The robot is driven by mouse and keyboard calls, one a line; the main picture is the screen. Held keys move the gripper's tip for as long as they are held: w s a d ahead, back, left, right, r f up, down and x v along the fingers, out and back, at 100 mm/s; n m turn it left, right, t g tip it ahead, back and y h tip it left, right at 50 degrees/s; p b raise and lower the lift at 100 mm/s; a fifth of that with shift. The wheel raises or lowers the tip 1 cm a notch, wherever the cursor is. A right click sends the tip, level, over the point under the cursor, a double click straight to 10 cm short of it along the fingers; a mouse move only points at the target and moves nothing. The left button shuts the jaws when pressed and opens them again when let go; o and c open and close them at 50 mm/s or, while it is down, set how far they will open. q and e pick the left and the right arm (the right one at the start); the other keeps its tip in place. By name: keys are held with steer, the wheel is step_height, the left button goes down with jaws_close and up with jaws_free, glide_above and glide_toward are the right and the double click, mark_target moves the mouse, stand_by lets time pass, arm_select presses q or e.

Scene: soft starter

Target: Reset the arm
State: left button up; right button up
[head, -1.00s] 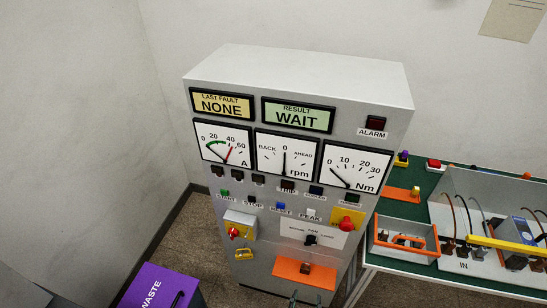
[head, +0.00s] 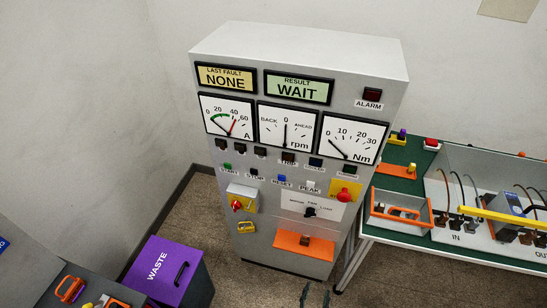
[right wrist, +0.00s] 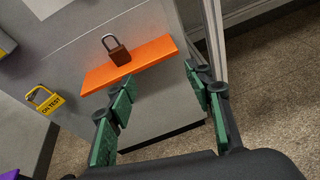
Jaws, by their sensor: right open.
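My right gripper (head: 315,297) shows at the bottom edge of the head view, low in front of the grey control cabinet (head: 345,235). In the right wrist view my right gripper (right wrist: 160,85) is open, with its green-padded fingers apart and nothing between them. The orange shelf (right wrist: 140,65) on the cabinet is beyond the fingertips, and a brown padlock (right wrist: 117,50) stands on it with its shackle up. The shelf also shows in the head view (head: 304,248). My left gripper is not in view.
A purple waste bin (head: 165,270) stands left of the cabinet. A green-topped bench (head: 403,185) with an orange-rimmed tray (head: 400,222) is at the right. A yellow "ON TEST" tag (right wrist: 43,99) hangs on the cabinet. Bare floor (right wrist: 270,90) lies right of the cabinet.

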steer(key=s+d+f+m+g+y, duration=0.1)
steer(key=s+d+f+m+g, duration=0.3)
steer(key=f, duration=0.5)
steer(key=s+d+f+m+g, duration=0.2)
steer(key=s+d+f+m, duration=0.25)
steer(key=f, duration=0.45)
steer(key=s+d+f+m+g+y, duration=0.1)
steer(key=s+d+f+m+g, duration=0.25)
steer(key=s+f, duration=0.4)
steer(key=s+d+f+m+g+y, duration=0.1)
steer(key=s+d+f+m, duration=0.1)
steer(key=s+f+m, duration=0.4)
steer(key=s+d+f+m+g+y, duration=0.1)
steer(key=s+d+f+m+g, duration=0.1)
steer(key=s+f+m, duration=0.5)
steer(key=s+d+m, duration=0.1)
steer(key=s+m, duration=0.3)
steer(key=s, duration=0.3)
steer(key=shift+s+d+y, duration=0.2)
steer(key=shift+s+y, duration=0.05)
steer(key=shift+y, duration=0.15)
steer(key=shift+c, duration=0.7)
